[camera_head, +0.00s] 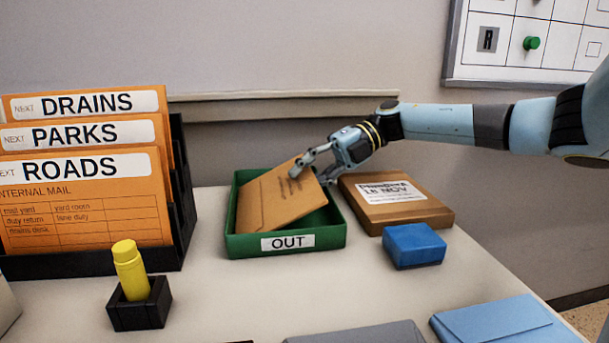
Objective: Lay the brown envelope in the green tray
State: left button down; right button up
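The brown envelope (276,204) is tilted inside the green tray (240,246). Its lower end is down in the tray and its upper end rises to the back rim. Dark writing shows near its top. My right gripper (309,175) comes in from the right and its fingertips are at the envelope's upper right edge. One finger lies over the envelope's face and the other is by its edge. I cannot tell whether they grip it or only touch it. My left gripper is not in view.
A brown box (420,212) with a dated label and a blue block (414,246) are right of the tray. A black rack of orange mail envelopes (85,205) stands left. A yellow marker (129,268) stands in a black holder. A blue envelope (500,328) lies front right.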

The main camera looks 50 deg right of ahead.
jog(key=shift+o, duration=1.3)
jog(key=v, duration=1.1)
jog(key=shift+f, duration=0.1)
jog(key=shift+s+d+r, duration=0.15)
jog(key=shift+d+r, duration=0.15)
jog(key=shift+d, duration=0.15)
